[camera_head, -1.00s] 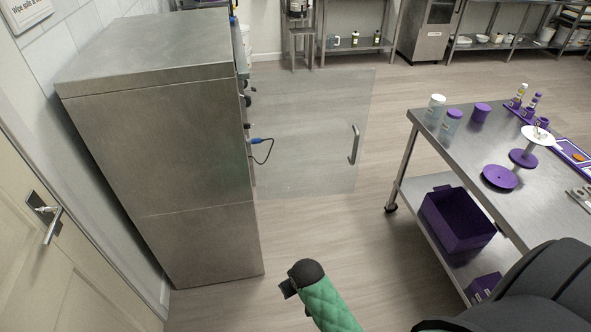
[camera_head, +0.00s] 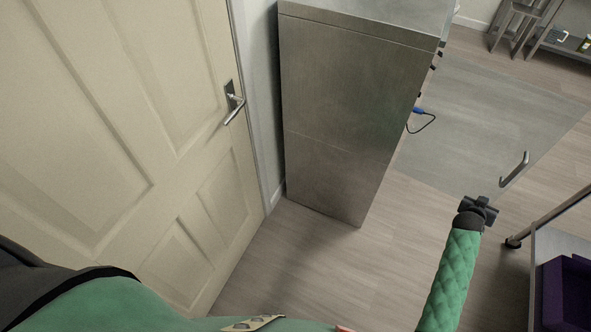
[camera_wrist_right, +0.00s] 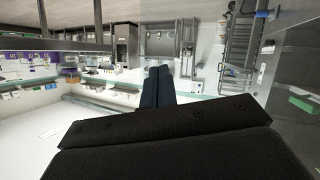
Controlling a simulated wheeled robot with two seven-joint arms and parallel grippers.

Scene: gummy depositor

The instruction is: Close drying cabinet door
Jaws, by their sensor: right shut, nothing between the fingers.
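The drying cabinet (camera_head: 345,110) is a tall steel box standing beside the wall. Its clear glass door (camera_head: 465,125) stands open, swung out to the right of the cabinet. The door's grey bar handle (camera_head: 515,168) is near the panel's outer edge. My right gripper (camera_head: 486,207), on a green-sleeved arm, is just below and left of the handle in the head view, and I see no clear contact. Its dark fingers (camera_wrist_right: 160,86) are together and empty in the wrist view. My left gripper is out of view.
A cream room door (camera_head: 130,130) with a lever handle (camera_head: 233,102) is at left. A blue-ended cable (camera_head: 424,116) hangs at the cabinet's front. A wheeled table holding a purple bin (camera_head: 565,290) is at lower right. Floor in front of the cabinet is clear.

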